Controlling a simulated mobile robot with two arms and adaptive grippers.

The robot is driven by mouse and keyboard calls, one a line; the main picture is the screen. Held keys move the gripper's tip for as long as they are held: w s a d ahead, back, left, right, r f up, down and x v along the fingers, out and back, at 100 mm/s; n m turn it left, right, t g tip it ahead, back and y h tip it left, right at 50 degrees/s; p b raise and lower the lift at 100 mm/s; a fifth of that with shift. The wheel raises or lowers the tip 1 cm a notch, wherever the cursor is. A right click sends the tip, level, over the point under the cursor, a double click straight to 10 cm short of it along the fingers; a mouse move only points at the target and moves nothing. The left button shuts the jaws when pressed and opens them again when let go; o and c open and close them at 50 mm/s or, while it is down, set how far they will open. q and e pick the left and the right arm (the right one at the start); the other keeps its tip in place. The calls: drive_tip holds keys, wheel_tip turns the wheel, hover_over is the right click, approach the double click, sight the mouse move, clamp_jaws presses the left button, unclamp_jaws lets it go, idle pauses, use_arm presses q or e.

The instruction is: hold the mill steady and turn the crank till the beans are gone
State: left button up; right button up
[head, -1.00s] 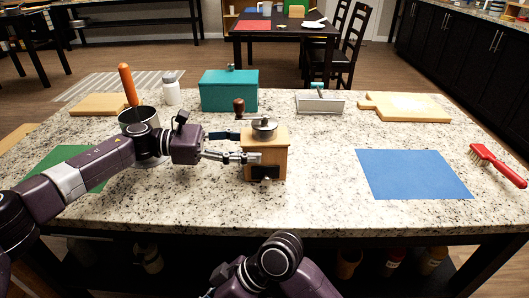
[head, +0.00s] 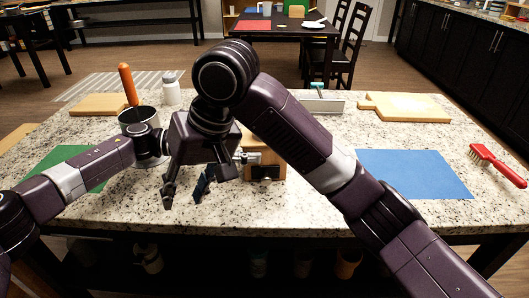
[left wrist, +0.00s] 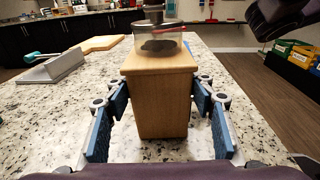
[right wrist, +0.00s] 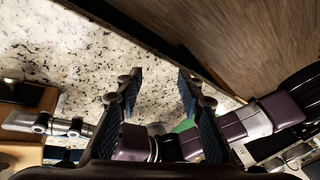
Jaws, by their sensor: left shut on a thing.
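The wooden mill (head: 267,172) stands upright on the counter, its top hidden by my right arm in the head view. In the left wrist view its body (left wrist: 160,100) is between the fingers, with a clear hopper (left wrist: 158,44) holding dark contents on top. My left gripper (head: 246,158) is shut on the mill body. My right gripper (head: 186,193) is open and empty, pointing down in front-left of the mill. The mill's edge (right wrist: 32,105) shows at left in the right wrist view.
A blue mat (head: 412,174) and red brush (head: 497,166) lie right. A cutting board (head: 410,107) is at the back. The front counter is clear.

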drive_tip(key=w+d+r+t+h, duration=0.1)
drive_tip(key=w+d+r+t, duration=0.1)
drive_tip(key=w+d+r, duration=0.55)
drive_tip(key=w+d+r+t+h, duration=0.15)
drive_tip(key=w+d+r, duration=0.3)
drive_tip(key=r, duration=0.55)
drive_tip(key=shift+m+t+y, duration=0.25)
drive_tip(key=shift+m+t, duration=0.05)
drive_tip(key=shift+t, duration=0.05)
drive_tip(key=shift+w+a+r+x, duration=0.1)
drive_tip(key=shift+x, duration=1.45)
drive_tip(key=shift+w+a+r+x, duration=0.1)
drive_tip(key=shift+w+a+x, duration=0.05)
drive_tip(key=shift+x, duration=1.4)
drive_tip(key=shift+w+a+r+x, duration=0.1)
drive_tip(key=shift+x, duration=1.45)
drive_tip(key=c, duration=0.6)
